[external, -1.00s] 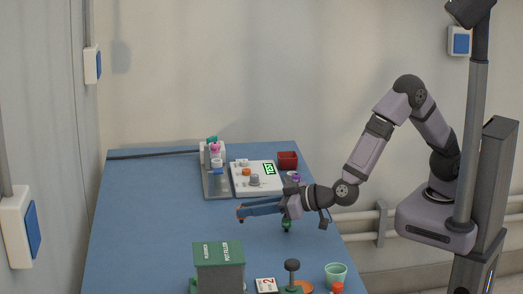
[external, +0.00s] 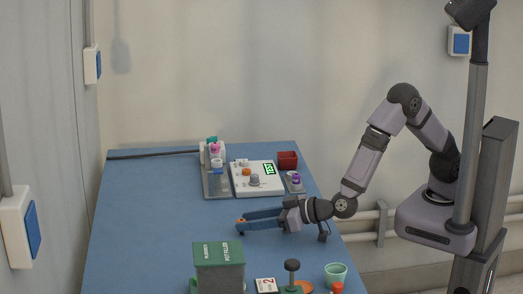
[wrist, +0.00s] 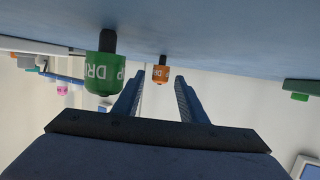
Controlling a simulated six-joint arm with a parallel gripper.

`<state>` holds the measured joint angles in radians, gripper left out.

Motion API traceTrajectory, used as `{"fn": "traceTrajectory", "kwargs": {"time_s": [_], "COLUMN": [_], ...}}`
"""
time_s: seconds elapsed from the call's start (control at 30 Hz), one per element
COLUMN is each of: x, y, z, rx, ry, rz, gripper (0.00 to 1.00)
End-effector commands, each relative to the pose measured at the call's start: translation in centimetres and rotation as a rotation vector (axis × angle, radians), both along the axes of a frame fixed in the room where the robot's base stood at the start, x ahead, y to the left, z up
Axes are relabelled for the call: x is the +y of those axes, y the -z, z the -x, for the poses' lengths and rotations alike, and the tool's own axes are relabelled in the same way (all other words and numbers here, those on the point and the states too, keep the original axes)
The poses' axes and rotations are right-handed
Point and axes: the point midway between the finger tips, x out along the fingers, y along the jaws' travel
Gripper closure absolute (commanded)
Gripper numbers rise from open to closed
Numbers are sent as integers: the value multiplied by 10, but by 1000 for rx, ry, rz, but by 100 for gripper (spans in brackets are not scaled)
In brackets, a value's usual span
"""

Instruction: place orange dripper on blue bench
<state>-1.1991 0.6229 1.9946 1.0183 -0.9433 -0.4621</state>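The orange dripper (wrist: 160,73) is in the wrist view, which shows the bench upside down at the top. Its dark stem points toward the blue bench (wrist: 210,30). My gripper (wrist: 159,82) is open, with the dripper seen between its fingertips and a gap on each side. I cannot tell whether it is between the tips or just beyond them. A green dripper (wrist: 106,68) is close beside the left finger. In the external view my gripper (external: 239,221) is low over the bench (external: 140,230), and the orange dripper (external: 241,219) shows at its fingertips, partly hidden.
A green pot filler (external: 218,268), a dark-knobbed tool (external: 292,267), a numbered card (external: 266,286) and a green cup (external: 336,272) stand at the front. A white device with a display (external: 270,169) and a red box (external: 288,160) are behind. The bench's left side is clear.

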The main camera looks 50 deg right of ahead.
Motion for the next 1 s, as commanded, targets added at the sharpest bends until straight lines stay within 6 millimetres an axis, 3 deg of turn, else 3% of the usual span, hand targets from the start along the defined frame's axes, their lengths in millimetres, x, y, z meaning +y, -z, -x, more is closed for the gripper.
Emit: {"fn": "traceTrajectory", "kwargs": {"time_s": [0.2, 0.33, 0.8, 1.0], "x": [0, -3, -32, -41], "y": [-5, -7, -31, -37], "z": [0, 11, 81, 100], "rx": [-1, -1, -1, 0], "ry": [0, -3, -4, -2], "rz": [-1, -1, -1, -1], "gripper": [62, 62, 62, 62]}}
